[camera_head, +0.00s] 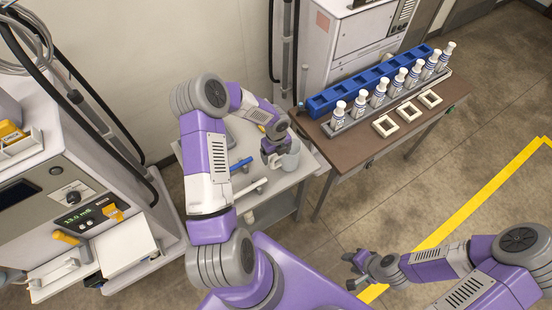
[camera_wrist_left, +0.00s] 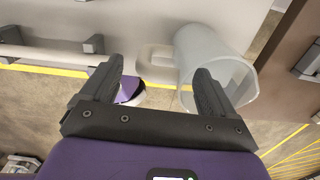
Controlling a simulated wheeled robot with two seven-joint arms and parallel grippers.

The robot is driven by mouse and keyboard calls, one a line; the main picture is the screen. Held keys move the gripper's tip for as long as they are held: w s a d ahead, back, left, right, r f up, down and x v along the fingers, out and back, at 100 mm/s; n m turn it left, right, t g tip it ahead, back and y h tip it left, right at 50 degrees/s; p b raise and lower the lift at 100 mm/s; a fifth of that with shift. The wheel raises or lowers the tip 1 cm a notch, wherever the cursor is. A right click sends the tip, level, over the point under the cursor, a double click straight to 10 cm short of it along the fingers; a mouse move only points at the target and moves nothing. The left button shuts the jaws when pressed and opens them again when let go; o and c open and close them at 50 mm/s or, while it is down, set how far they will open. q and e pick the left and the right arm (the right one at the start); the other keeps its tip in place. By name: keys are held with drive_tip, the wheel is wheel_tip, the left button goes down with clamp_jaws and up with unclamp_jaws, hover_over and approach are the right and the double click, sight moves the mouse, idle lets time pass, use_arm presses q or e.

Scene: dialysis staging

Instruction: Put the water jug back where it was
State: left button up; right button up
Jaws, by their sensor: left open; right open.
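The water jug (camera_head: 292,160) is a pale grey cup-like vessel on the small light grey cart (camera_head: 285,186), near its right edge. In the left wrist view the jug (camera_wrist_left: 215,62) is translucent, with its handle (camera_wrist_left: 154,62) on the left side. My left gripper (camera_head: 272,158) is open, at the jug's left side in the head view. In the wrist view its right finger overlaps the jug and the handle shows beyond the gap between the fingers (camera_wrist_left: 152,85). I cannot tell whether a finger touches the jug. My right gripper (camera_head: 354,272) is open and empty over the floor.
A blue item (camera_head: 241,164) and a white bar (camera_head: 249,188) are on the cart left of the jug. A brown table (camera_head: 362,145) beside it holds a blue rack (camera_head: 365,82), several white bottles and square frames. A machine (camera_head: 70,210) stands at the left. Floor at right is clear.

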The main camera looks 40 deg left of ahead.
use_arm(q)
wheel_tip(320, 180, up, 7)
drive_tip(key=s+d+f+n+h, duration=0.1)
drive_tip(key=s+d+f+n, duration=0.15)
drive_tip(key=d, duration=0.25)
drive_tip(key=s+d+f+n+h, duration=0.1)
drive_tip(key=d+f+n+h, duration=0.1)
drive_tip(key=d+n, duration=0.3)
drive_tip(key=s+d+f+n+h, duration=0.1)
drive_tip(key=s+d+f+n, duration=0.1)
drive_tip(key=d, duration=0.4)
drive_tip(key=s+d+f+n, duration=0.2)
drive_tip(key=s+n, duration=0.3)
drive_tip(key=n, duration=0.3)
drive_tip(key=s+d+f+n, duration=0.3)
drive_tip(key=s+n, duration=0.3)
drive_tip(key=n, duration=0.2)
drive_tip(key=shift+s+d+t, duration=0.2)
drive_tip(key=shift+d+t, duration=0.1)
drive_tip(key=shift+d, duration=0.5)
drive_tip(key=shift+f, duration=0.2)
wheel_tip(320, 180, down, 10)
drive_tip(key=b, duration=1)
drive_tip(key=shift+f, duration=0.15)
